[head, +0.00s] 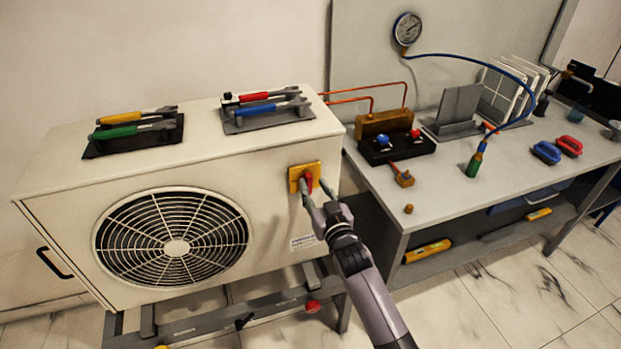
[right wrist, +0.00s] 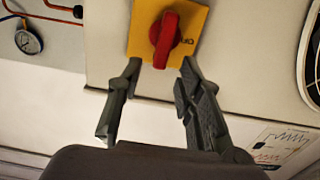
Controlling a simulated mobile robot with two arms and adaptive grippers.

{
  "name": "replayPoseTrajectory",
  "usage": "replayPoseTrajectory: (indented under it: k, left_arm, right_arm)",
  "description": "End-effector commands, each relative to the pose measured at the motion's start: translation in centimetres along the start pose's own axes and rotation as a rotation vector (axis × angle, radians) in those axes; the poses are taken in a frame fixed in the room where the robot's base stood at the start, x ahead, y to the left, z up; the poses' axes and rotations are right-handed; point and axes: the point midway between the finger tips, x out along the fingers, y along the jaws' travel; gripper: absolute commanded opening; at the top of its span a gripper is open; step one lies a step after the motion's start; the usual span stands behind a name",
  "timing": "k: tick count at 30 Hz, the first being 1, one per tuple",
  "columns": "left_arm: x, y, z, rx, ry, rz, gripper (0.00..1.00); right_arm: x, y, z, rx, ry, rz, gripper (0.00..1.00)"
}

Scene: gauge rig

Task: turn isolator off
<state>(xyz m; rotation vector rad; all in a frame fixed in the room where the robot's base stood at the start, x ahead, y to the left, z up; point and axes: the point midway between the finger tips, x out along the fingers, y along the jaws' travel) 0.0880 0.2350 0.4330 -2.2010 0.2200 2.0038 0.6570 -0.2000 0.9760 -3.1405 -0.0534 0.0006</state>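The isolator is a red rotary knob (head: 308,181) on a yellow plate (head: 295,174), on the front of the white outdoor unit near its right edge. My right gripper (head: 314,187) is in front of it, with one finger toward each side of the knob. In the right wrist view the red knob (right wrist: 165,38) has its grip bar roughly upright on the yellow plate (right wrist: 140,20). The fingers of the right gripper (right wrist: 158,70) are spread and empty, with a gap between them and the knob. My left gripper is out of view.
The white unit (head: 70,200) has a fan grille and tools in trays on top. A grey bench (head: 450,200) stands right of it, with a brass manifold (head: 384,123), a blue hose and a gauge (head: 407,28). Copper pipes run between unit and bench.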

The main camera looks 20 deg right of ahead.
Motion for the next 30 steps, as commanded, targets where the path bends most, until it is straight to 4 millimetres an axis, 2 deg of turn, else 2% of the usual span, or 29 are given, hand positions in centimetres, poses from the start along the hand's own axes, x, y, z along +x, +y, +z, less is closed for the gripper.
replayPoseTrajectory:
  k: [3,7,19,30]
  left_arm:
    - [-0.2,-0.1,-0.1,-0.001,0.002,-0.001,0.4]
    - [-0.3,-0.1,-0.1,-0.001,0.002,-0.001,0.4]
    - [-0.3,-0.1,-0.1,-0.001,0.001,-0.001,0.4]
    - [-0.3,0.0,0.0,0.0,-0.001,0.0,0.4]
  right_arm:
    - [1.9,0.0,-0.1,-0.001,0.002,0.0,0.33]
    - [3.0,0.0,-0.1,-0.001,0.001,0.0,0.33]
    - [3.5,0.0,0.0,0.0,0.001,0.0,0.33]
    - [3.5,0.0,0.0,0.0,0.001,0.0,0.08]
